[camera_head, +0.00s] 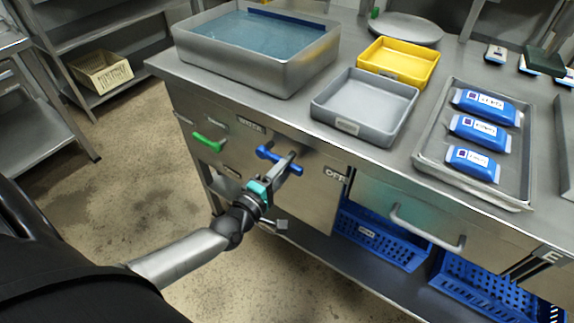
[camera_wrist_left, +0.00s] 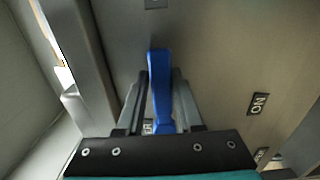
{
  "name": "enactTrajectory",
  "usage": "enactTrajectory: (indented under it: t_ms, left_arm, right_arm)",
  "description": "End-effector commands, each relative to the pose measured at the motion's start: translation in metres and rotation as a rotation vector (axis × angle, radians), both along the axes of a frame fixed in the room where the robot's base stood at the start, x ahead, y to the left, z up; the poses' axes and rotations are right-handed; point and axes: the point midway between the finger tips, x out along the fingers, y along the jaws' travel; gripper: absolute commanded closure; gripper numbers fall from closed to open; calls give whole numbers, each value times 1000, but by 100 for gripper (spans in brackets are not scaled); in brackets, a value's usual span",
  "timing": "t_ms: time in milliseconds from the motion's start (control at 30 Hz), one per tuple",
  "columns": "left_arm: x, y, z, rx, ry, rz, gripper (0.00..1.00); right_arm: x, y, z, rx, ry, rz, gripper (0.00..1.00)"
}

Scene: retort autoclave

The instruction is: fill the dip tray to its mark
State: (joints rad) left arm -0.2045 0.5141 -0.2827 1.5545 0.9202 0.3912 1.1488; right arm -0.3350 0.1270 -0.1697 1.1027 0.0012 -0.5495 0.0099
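A large steel tray (camera_head: 262,72), apparently the dip tray, stands at the bench's back left with blue water (camera_head: 250,38) in it. A dark blue band runs along its far inner wall; I cannot tell whether it is the mark. A blue lever handle (camera_head: 265,153) sits on the bench front below the tray, and shows upright in the left wrist view (camera_wrist_left: 158,75). My left gripper (camera_head: 284,168) has its fingers on either side of the handle and looks shut on it. The fingers also show in the left wrist view (camera_wrist_left: 160,95). My right gripper is out of view.
A green handle (camera_head: 208,142) is left of the blue one, and an OFF label (camera_head: 335,175) right of it. A grey tray (camera_head: 345,126), yellow tray (camera_head: 400,76) and steel tray with blue packs (camera_head: 470,188) stand on the bench. Blue crates (camera_head: 385,240) are below.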

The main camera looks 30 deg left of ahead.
Motion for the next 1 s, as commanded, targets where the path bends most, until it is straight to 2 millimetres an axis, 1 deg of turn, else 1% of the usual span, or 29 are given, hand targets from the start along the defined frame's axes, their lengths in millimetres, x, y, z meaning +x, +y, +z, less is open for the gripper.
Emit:
enactTrajectory:
  t_ms: [33, 200, 433, 567, 667, 767, 1000]
  left_arm:
    - [0, 0, 0, 1, -1, 0, 58]
    - [0, 0, 0, 3, 0, 0, 40]
    - [0, 0, 0, 5, 1, 0, 40]
    - [-6, 0, -1, 5, 3, -1, 40]
    - [-17, 1, -1, 6, 4, -1, 40]
    - [-35, 3, 0, 7, 6, -1, 40]
    - [-84, 7, 0, 6, 5, -1, 40]
  right_arm:
    - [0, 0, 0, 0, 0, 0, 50]
    - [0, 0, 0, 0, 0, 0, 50]
    - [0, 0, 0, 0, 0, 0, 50]
    - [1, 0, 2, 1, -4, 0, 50]
    - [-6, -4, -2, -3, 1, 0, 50]
    - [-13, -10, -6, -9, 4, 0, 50]
    - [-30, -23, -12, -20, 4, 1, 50]
